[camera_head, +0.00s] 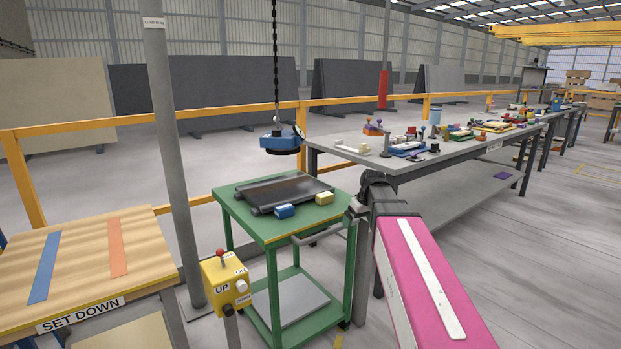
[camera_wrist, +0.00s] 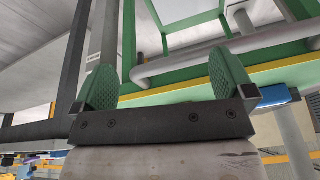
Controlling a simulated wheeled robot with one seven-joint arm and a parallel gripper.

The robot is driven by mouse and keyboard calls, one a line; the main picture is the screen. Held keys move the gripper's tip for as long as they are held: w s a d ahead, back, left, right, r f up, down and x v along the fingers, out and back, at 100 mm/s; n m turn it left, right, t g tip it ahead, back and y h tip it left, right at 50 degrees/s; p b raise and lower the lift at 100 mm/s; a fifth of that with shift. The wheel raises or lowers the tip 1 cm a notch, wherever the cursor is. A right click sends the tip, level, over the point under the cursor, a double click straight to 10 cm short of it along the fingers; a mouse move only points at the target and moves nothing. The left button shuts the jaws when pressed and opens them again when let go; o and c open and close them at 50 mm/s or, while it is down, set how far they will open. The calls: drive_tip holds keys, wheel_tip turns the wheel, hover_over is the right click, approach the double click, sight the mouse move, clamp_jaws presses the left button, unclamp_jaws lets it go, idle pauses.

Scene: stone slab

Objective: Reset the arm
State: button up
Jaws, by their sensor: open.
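My arm reaches forward in the head view, and its pink-and-white link fills the lower right. My gripper (camera_head: 356,207) is at the right side of the green cart (camera_head: 262,228), partly hidden by my own wrist. In the wrist view my gripper (camera_wrist: 166,80) shows two fingers with green ribbed pads set wide apart. Nothing is between them. Green cart parts and a grey bar (camera_wrist: 185,62) show beyond the fingers; I cannot tell whether anything touches. A dark flat slab (camera_head: 290,191) lies on the cart top.
Blue (camera_head: 285,211) and yellow (camera_head: 324,199) blocks sit on the cart. A blue lifter (camera_head: 281,140) hangs above on a chain. A yellow control box (camera_head: 226,283) stands front left, near the wooden set-down table (camera_head: 85,262). A long grey workbench (camera_head: 440,163) stands behind right. Open floor lies right.

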drive_tip(key=s+d+f+m+g+h, duration=0.1)
drive_tip(key=s+f+m, duration=0.4)
drive_tip(key=s+f, duration=1.4)
wheel_tip(320, 180, down, 3)
drive_tip(key=shift+d+r+g+h, duration=0.2)
drive_tip(key=shift+g+h, duration=0.3)
drive_tip(key=shift+g, duration=0.4)
drive_tip(key=shift+s, duration=0.1)
